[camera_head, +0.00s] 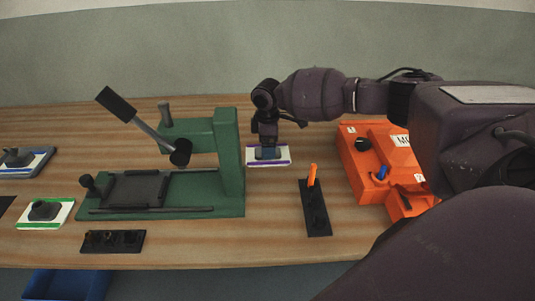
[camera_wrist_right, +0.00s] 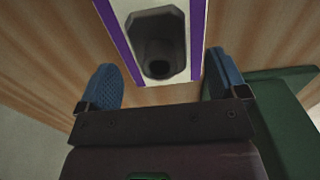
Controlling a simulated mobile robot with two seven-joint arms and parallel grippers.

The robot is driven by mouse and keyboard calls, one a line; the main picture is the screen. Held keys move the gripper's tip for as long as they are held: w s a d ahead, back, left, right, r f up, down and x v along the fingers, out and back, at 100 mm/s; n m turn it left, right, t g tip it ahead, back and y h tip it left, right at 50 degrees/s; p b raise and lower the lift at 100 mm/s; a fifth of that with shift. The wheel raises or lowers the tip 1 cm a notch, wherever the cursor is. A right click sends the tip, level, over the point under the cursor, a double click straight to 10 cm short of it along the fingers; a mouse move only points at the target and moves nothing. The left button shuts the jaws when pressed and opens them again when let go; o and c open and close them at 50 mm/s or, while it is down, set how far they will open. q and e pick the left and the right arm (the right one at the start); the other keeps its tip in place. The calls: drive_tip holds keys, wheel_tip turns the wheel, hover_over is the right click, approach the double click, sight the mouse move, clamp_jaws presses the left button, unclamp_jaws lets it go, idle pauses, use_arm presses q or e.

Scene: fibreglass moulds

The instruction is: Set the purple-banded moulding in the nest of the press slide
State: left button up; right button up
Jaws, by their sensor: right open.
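The purple-banded moulding (camera_head: 283,160) lies on the wooden table right of the green press; it is a white plate with purple edges and a dark hollow block on it, clear in the right wrist view (camera_wrist_right: 157,42). My right gripper (camera_head: 267,152) is directly over it, pointing down. In the wrist view its two blue fingers (camera_wrist_right: 163,82) are apart, with nothing gripped between them; the exact height gap cannot be told. The press slide (camera_head: 135,188) is a dark plate with a raised frame on the green base, and its nest looks empty. My left gripper is not in view.
The green press (camera_head: 229,150) has a raised lever (camera_head: 140,120). An orange box (camera_head: 385,160) stands right. A black strip with an orange peg (camera_head: 313,176) lies nearer. Green-banded (camera_head: 60,211) and blue-edged (camera_head: 38,160) pieces lie left. A black socket strip (camera_head: 112,241) lies in front.

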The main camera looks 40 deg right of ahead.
drive_tip(key=shift+f, duration=1.25)
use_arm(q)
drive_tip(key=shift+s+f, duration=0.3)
use_arm(e)
drive_tip(key=shift+c, duration=0.3)
drive_tip(key=shift+c, duration=1.2)
drive_tip(key=c, duration=0.9)
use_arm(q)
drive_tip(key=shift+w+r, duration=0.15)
use_arm(e)
drive_tip(key=shift+c, duration=0.2)
drive_tip(key=shift+r, duration=0.2)
